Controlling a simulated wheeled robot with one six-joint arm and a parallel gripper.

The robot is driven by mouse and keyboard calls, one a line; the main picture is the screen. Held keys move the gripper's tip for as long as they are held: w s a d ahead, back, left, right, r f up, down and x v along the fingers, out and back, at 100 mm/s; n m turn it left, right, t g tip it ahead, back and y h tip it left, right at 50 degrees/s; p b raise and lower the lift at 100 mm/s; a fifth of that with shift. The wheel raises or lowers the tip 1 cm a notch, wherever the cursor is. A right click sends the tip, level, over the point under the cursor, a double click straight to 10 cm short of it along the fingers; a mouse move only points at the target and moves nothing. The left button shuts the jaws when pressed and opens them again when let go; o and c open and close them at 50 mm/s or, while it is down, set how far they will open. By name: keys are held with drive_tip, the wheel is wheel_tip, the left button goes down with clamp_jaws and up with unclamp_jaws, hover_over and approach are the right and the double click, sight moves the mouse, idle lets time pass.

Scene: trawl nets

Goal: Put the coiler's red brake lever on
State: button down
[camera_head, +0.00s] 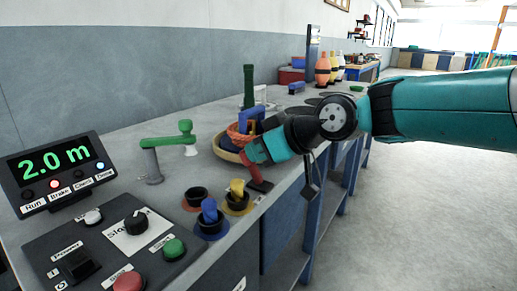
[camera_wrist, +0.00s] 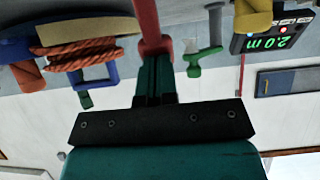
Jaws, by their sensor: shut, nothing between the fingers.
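The red brake lever (camera_head: 254,172) stands at the front edge of the grey bench, on a flat dark red base. In the wrist view the red lever (camera_wrist: 147,22) runs down from the top edge to a thicker red end at my fingertips. My gripper (camera_head: 252,156) is at the lever, its teal fingers shut. In the wrist view my gripper (camera_wrist: 155,65) has its fingers together, right against or just in front of the red end; I cannot tell whether they touch. The display (camera_head: 56,167) reads 2.0 m, with a red lamp lit above "Brake".
A bowl with orange rope (camera_head: 240,136) and a blue-handled piece sits just behind the lever. A green-armed post (camera_head: 167,140) is to the left. A button panel (camera_head: 113,245) fills the near left. The aisle at right is clear.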

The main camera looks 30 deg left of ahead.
drive_tip(key=v, duration=1.4)
drive_tip(key=shift+d+f, duration=0.15)
drive_tip(key=shift+f, duration=0.1)
